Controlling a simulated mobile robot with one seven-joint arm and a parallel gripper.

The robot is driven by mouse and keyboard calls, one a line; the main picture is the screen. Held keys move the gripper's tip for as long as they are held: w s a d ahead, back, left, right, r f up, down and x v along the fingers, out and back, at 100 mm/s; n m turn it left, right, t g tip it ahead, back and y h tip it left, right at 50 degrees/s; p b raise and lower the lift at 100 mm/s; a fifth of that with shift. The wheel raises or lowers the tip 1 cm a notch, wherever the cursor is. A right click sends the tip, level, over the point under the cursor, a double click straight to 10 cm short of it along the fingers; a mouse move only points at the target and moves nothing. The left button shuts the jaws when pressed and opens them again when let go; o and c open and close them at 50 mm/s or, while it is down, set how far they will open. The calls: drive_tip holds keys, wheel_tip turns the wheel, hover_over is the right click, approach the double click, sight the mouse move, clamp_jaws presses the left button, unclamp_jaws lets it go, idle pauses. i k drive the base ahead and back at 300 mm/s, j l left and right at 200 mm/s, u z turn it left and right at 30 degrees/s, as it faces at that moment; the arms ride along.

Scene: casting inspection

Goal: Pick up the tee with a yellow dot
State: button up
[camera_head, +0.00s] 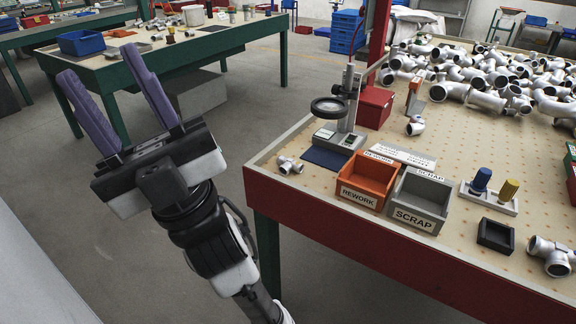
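My gripper (98,60) is raised at the left of the view, away from the inspection table. Its two purple fingers are spread apart with nothing between them, so it is open. A silver tee-shaped fitting (550,256) lies at the right front of the table. A small silver fitting (289,165) lies near the table's left corner. Another silver fitting (415,125) lies near the pile and shows a small brownish-orange patch. I cannot make out a clear yellow dot on any fitting. Many fittings in the pile (485,80) overlap and hide each other.
An orange REWORK bin (390,166) and a grey SCRAP bin (432,181) stand at the table's front edge. Floor lies between the tables.

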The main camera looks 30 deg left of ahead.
sight(286, 164)
drive_tip(key=j+u, duration=0.25)
drive_tip(key=u, duration=0.15)
drive_tip(key=j+u, duration=0.2)
drive_tip(key=u, duration=0.15)
drive_tip(key=i+j+u, duration=0.1)
drive_tip(key=j+u, duration=0.15)
drive_tip(key=u, duration=0.15)
